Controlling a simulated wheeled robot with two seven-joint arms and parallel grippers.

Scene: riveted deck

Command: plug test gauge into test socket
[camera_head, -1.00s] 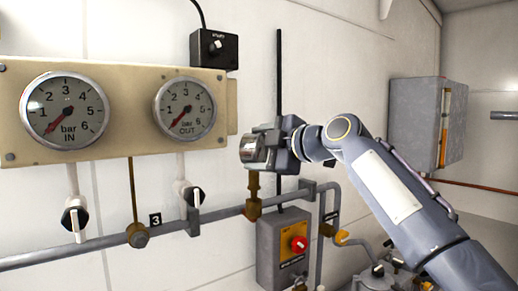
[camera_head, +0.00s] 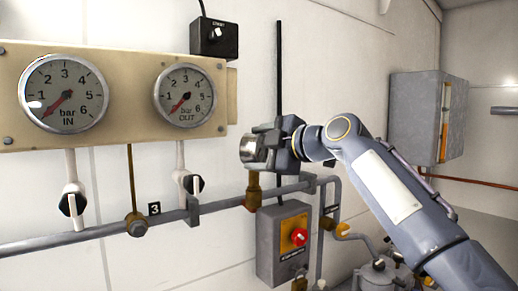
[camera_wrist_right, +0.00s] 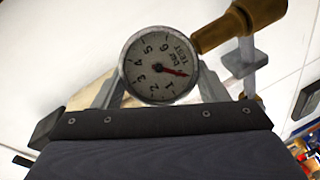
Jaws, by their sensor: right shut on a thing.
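The test gauge (camera_head: 254,150) is a small round silver gauge held in my right gripper (camera_head: 268,148), which is shut on it. In the right wrist view its white TEST dial (camera_wrist_right: 158,66) faces the camera, with a red needle near the low numbers. The brass test socket (camera_head: 253,199) sits on the grey pipe directly below the gauge. A brass part, also seen in the right wrist view (camera_wrist_right: 240,22), lies close beside the dial. The gauge looks upright over the socket; I cannot tell whether its stem is inside. My left gripper is not in view.
A beige panel (camera_head: 120,75) with IN and OUT gauges is at left, above white-handled valves (camera_head: 73,202). A grey box with a red knob (camera_head: 299,237) hangs just below right of the socket. A grey cabinet (camera_head: 415,115) is at right.

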